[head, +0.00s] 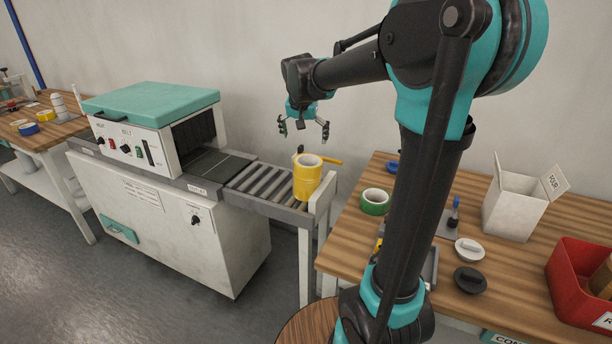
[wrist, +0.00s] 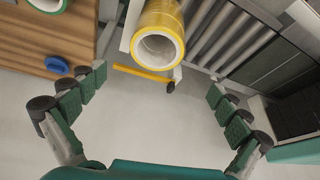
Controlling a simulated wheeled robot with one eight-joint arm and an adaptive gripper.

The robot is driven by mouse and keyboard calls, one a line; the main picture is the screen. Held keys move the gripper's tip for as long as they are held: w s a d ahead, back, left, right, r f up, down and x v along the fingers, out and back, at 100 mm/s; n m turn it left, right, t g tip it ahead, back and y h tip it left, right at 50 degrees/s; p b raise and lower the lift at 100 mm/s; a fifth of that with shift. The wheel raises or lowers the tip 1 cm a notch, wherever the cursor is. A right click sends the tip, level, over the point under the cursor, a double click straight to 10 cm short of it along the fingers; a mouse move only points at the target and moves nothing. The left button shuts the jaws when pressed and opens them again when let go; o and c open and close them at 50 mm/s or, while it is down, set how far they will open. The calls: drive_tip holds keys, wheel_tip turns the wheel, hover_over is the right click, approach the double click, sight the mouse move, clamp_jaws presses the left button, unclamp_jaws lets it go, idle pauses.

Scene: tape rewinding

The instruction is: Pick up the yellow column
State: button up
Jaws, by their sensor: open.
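The yellow column (head: 307,185), a tall yellow cylinder with a pale hollow core, stands upright at the right end of the roller conveyor. My gripper (head: 304,128) hangs above it with its fingers spread, apart from it and empty. In the wrist view the column (wrist: 178,14) is at the top centre, beyond the open fingertips (wrist: 157,80). The column's lower part is partly hidden there.
A yellow bar with a dark end (wrist: 143,74) lies beside the column. The roller conveyor (head: 262,182) leads to a teal-topped machine (head: 150,105). The right wooden table (head: 345,245) holds a green tape roll (head: 374,201), a white box (head: 513,207) and a red bin (head: 565,285).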

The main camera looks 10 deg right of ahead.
sight(306, 155)
drive_tip(key=x, duration=1.5)
drive_tip(key=shift+s+f, duration=0.3)
drive_tip(key=shift+f, duration=0.05)
drive_tip(key=shift+c, duration=0.5)
drive_tip(key=c, duration=1.4)
drive_tip(key=shift+o, duration=0.2)
